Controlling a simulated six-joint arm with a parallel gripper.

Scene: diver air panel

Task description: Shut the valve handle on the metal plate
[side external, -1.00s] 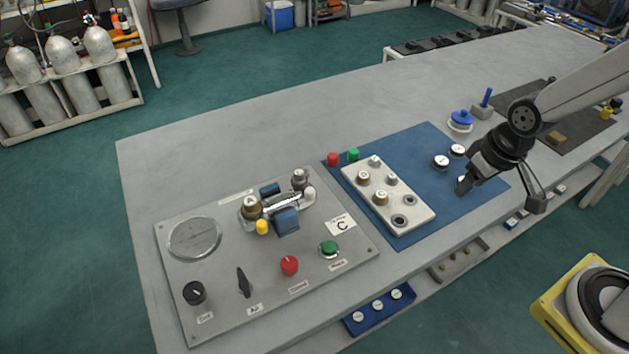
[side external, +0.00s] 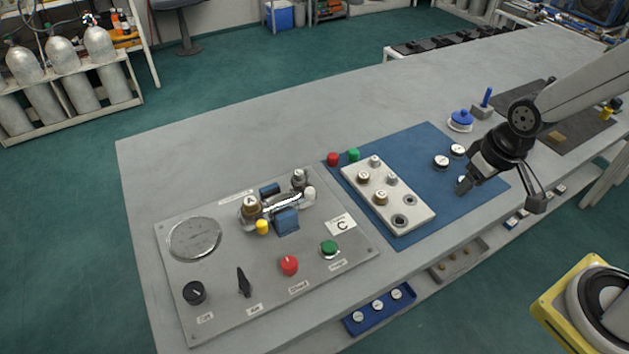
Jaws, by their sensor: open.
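The metal plate (side external: 215,285) lies on the grey table at the front left. A black lever handle (side external: 244,283) stands on it, between a black round knob (side external: 194,292) and a red knob (side external: 289,265). A green knob (side external: 329,249) is farther right on the plate. A valve block with brass and steel fittings and a blue part (side external: 287,220) sits at the plate's upper middle. I cannot tell which of these is the task's valve handle. My gripper (side external: 498,200) is open and empty, above the right end of the blue mat, well right of the plate.
The blue mat (side external: 425,150) carries a white block (side external: 418,217) with several fittings, red and green caps and two small gauges (side external: 441,162). A blue-topped item (side external: 461,119) stands behind. The table's back left is clear. A blue tray (side external: 379,308) is below the front edge.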

